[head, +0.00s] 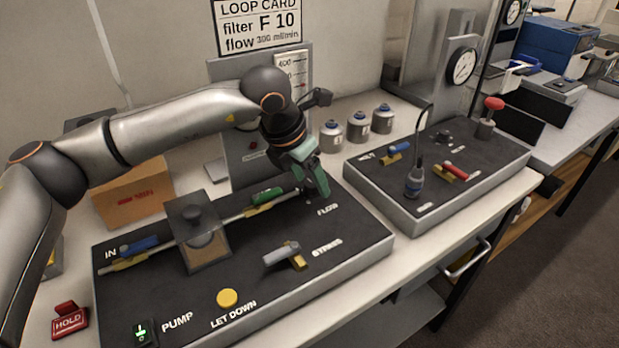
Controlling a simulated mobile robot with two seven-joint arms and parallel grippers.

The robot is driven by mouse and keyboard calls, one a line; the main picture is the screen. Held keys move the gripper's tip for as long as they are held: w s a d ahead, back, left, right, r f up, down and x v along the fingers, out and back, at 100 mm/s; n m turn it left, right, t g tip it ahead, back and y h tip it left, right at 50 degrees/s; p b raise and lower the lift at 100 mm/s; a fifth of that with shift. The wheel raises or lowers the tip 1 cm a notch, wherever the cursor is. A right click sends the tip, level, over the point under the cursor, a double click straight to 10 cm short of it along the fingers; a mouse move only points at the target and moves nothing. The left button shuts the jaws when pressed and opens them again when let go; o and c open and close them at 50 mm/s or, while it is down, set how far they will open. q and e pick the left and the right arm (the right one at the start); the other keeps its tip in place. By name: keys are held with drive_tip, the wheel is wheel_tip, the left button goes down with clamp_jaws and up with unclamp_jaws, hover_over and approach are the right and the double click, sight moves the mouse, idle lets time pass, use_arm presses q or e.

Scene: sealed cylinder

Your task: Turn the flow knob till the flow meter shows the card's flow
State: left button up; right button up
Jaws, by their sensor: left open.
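The loop card (257,22) on the wall reads filter F 10 and a flow in ml/min that looks like 300, in small print. The flow meter (293,66) stands behind my left arm; its scale shows 400 near the top, and its lower part is hidden, so I cannot read the flow. My left gripper (318,184) is open and points down at the panel's right end, just above the FLOW label (327,209). The flow knob is mostly or wholly hidden by the fingers; I cannot tell whether they touch it. My right gripper is not in view.
Several grey canisters (357,126) stand behind. A second panel (450,185) lies right.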

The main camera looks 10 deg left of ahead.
use_arm(q)
drive_tip(key=v, duration=1.2)
drive_tip(key=shift+s, duration=0.1)
